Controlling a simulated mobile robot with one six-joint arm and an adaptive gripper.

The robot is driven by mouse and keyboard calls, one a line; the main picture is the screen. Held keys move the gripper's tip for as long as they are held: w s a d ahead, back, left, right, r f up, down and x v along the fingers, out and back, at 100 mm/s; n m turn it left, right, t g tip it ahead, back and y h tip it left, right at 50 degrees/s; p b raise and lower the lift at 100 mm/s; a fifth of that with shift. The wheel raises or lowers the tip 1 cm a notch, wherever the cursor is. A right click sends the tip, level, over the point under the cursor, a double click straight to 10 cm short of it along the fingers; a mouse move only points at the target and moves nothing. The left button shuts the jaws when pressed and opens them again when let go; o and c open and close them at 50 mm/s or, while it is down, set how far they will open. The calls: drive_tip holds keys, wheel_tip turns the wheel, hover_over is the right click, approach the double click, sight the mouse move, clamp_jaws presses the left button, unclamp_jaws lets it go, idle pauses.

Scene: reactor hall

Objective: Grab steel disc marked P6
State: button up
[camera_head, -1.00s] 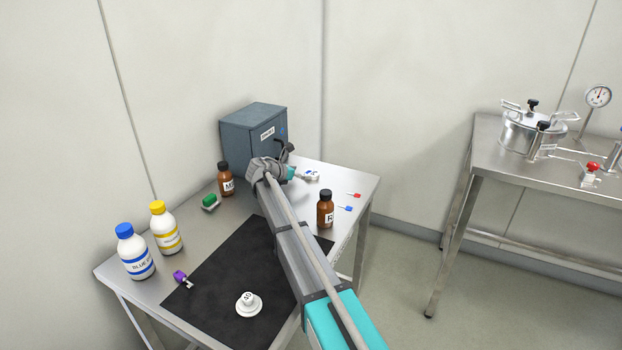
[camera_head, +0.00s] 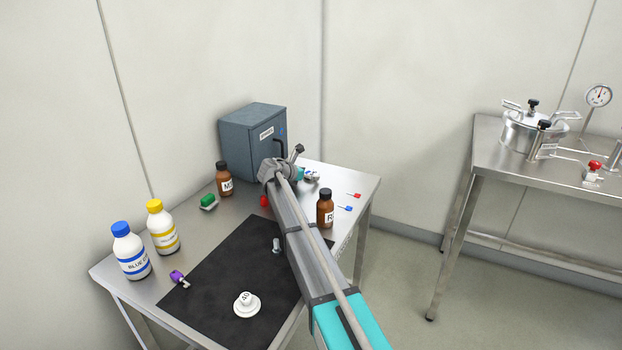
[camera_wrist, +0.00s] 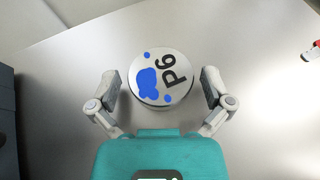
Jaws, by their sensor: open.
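The steel disc marked P6 (camera_wrist: 160,78) lies on the bare steel table top in the wrist view, with black lettering and blue blotches on its face. My gripper (camera_wrist: 160,92) is open, with one finger on either side of the disc and a gap visible at each side. In the head view the disc (camera_head: 312,176) is partly hidden behind the end of my arm, near the table's back right. My fingertips are hidden in that view.
A brown bottle (camera_head: 325,208) stands close right of my arm. A grey cabinet (camera_head: 252,142) stands behind. Red (camera_head: 354,196) and blue (camera_head: 346,208) small items lie to the right. A black mat (camera_head: 225,275) carries a white disc-shaped piece (camera_head: 246,304).

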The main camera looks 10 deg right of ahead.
sight(310, 173)
idle(0.5)
drive_tip(key=c, duration=1.1)
drive_tip(key=shift+r, duration=0.15)
wheel_tip(310, 173, up, 3)
drive_tip(key=p, duration=0.3)
drive_tip(key=shift+s+a+r+p, duration=0.4)
drive_tip(key=shift+s+r+p, duration=1.3)
drive_tip(key=shift+s, duration=0.6)
drive_tip(key=shift+s+a+r+p, duration=0.4)
drive_tip(key=shift+s+r+p, duration=1.2)
drive_tip(key=shift+s, duration=0.65)
drive_tip(key=shift+s+a+r+p, duration=0.4)
drive_tip(key=shift+s+r+p, duration=1.3)
drive_tip(key=shift+s, duration=0.6)
drive_tip(key=shift+f, duration=0.15)
